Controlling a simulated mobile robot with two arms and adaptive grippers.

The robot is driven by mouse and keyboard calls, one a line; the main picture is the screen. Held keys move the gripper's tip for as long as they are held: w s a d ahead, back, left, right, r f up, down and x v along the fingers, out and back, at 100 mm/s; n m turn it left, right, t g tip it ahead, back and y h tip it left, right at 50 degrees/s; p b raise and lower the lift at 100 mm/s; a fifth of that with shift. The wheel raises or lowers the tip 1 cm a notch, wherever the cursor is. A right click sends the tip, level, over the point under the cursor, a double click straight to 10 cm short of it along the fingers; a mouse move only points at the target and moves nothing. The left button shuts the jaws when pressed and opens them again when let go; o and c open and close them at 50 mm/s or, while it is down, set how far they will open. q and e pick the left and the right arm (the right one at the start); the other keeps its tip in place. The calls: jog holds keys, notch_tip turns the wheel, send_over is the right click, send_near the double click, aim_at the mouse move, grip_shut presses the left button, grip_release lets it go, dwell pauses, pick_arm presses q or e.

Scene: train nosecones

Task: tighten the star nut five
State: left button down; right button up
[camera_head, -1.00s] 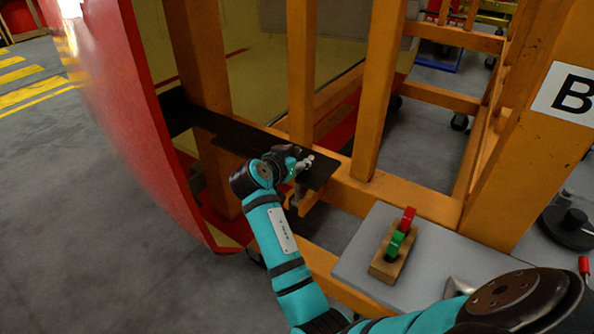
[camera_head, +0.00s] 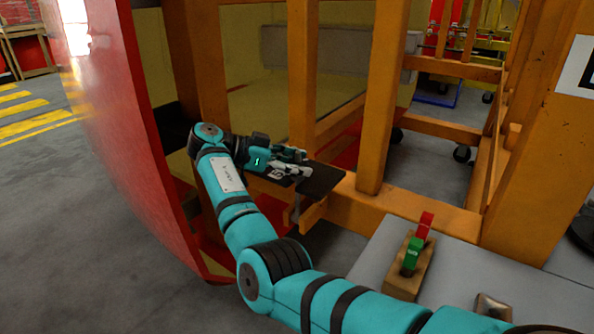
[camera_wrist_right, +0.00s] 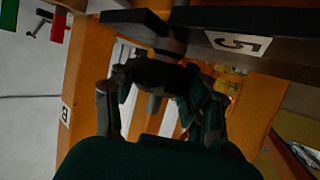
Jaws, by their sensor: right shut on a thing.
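My right gripper (camera_head: 290,163) reaches from the left to the black plate on the orange frame. The "5" label (camera_head: 277,173) shows on that plate beside its fingers. In the right wrist view, my right gripper (camera_wrist_right: 158,108) has its fingers on either side of a dark star nut (camera_wrist_right: 155,76) and is shut on it. The nut sits under the black plate, close to the "5" label (camera_wrist_right: 240,43). The fingers and the dim light partly hide the nut, and in the head view I cannot make it out. My left gripper is out of view.
Orange posts (camera_head: 382,100) stand right of and behind the gripper. A large red panel (camera_head: 110,120) rises at the left.

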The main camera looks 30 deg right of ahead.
jog(key=shift+m+g+y, duration=0.4)
jog(key=shift+m+g, duration=0.4)
jog(key=shift+g, duration=0.1)
jog(key=o, duration=1.2)
jog(key=shift+d, duration=0.1)
notch_tip(320, 180, up, 10)
